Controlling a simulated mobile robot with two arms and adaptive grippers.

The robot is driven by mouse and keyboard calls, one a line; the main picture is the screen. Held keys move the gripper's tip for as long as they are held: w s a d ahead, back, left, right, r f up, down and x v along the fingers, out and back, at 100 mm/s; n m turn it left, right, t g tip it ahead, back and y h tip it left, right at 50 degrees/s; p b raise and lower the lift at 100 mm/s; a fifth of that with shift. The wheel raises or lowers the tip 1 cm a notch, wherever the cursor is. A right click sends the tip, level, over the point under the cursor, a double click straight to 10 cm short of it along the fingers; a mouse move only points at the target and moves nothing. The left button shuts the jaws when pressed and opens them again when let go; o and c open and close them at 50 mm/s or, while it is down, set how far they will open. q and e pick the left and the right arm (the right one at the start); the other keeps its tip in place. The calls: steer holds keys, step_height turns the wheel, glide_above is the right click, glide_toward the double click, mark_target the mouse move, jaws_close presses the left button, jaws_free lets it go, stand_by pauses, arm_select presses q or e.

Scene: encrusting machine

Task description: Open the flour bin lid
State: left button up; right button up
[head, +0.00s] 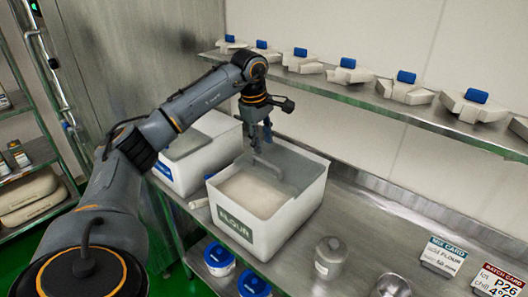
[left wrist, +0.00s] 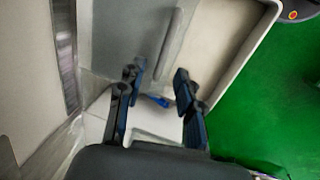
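The white flour bin (head: 312,205) stands on the steel table with a FLOUR label on its front. A grey lid panel (head: 290,165) with a bar handle (head: 268,166) lies across its back part, and pale flour (head: 250,192) shows in front. In the left wrist view the lid (left wrist: 115,35) and its handle (left wrist: 174,42) lie beyond the fingers. My left gripper (head: 262,140) points down at the bin's back side, near the handle. In the left wrist view its fingers (left wrist: 160,76) are apart with nothing held between them. Contact with the lid cannot be told. My right gripper is out of view.
A second white bin (head: 205,175) stands close on the left. A metal canister (head: 329,258) and a steel bowl (head: 393,285) are at the front, with a mix card (head: 442,255) and a batch card (head: 497,281) to the right. A shelf (head: 400,113) with several blue-topped parts runs along the wall.

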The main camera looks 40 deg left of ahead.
arm_select(q)
step_height(320, 180, up, 6)
steer(key=s, duration=0.1)
stand_by(0.6)
